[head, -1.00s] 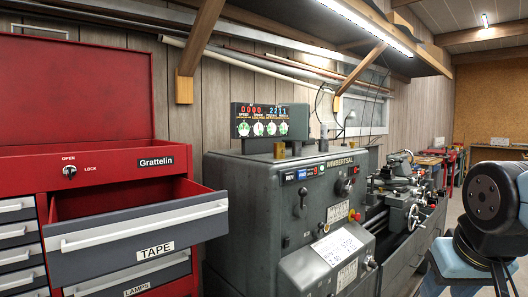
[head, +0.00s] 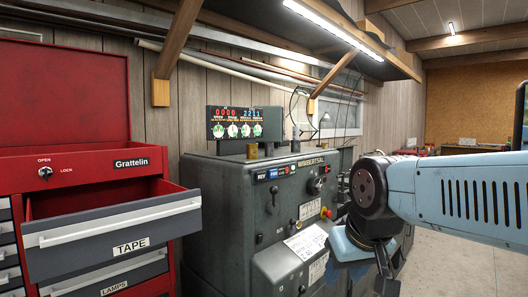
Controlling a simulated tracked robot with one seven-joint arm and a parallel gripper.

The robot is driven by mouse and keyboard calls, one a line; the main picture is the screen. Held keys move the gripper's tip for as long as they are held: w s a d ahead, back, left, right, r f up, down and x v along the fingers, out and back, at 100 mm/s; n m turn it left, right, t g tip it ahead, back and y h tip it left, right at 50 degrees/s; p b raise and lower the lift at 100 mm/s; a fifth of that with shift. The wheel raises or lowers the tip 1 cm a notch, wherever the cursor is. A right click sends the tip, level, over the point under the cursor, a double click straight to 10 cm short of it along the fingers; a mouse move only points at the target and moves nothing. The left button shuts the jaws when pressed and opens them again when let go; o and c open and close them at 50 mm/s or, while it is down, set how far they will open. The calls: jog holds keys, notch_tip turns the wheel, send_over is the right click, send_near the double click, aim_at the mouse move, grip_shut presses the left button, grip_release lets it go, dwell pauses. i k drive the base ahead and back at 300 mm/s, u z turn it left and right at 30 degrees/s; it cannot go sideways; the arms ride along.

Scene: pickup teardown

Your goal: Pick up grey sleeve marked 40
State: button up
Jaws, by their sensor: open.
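I cannot make out a grey sleeve marked 40 in the head view. My gripper (head: 386,284) hangs down at the end of my blue arm, right of the middle and in front of the lathe's right part. Its dark fingers are small and partly hidden by the wrist, and they are open. I see nothing held between them.
A red tool cabinet (head: 80,164) stands at left, its TAPE drawer (head: 118,235) pulled out towards me. A dark grey lathe (head: 235,205) stands against the wall, with small brass cylinders (head: 252,151) on top. Bare floor (head: 455,268) lies at right.

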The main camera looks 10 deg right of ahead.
aim_at(269, 146)
jog(key=u, duration=0.05)
jog(key=i, duration=1)
jog(key=z, duration=0.05)
